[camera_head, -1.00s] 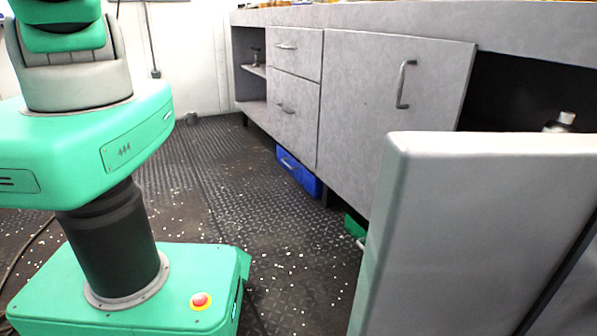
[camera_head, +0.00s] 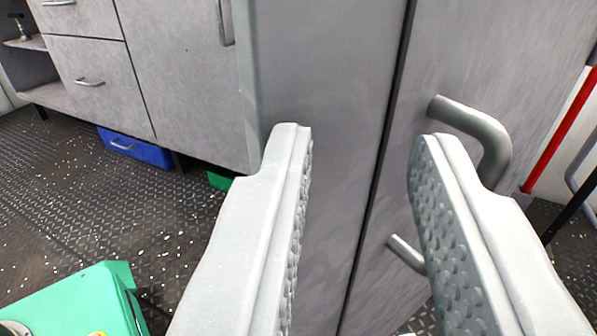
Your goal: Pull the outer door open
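A grey door (camera_head: 430,60) stands at the right, separated by a dark vertical gap from the grey panel (camera_head: 335,60) on its left. A thick metal bar handle (camera_head: 485,130) sticks out from the door; its upper bend and lower end show, and the middle is hidden behind my right finger. My gripper (camera_head: 360,148) is open, with ribbed pads facing each other and nothing between them. The right finger overlaps the handle in the picture; I cannot tell whether they touch. The left finger is in front of the panel, left of the gap.
Drawers (camera_head: 90,70) and a cabinet door (camera_head: 185,75) are at the left, with a blue box (camera_head: 140,150) and a green box (camera_head: 219,181) below. A red bar (camera_head: 560,125) is at the far right.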

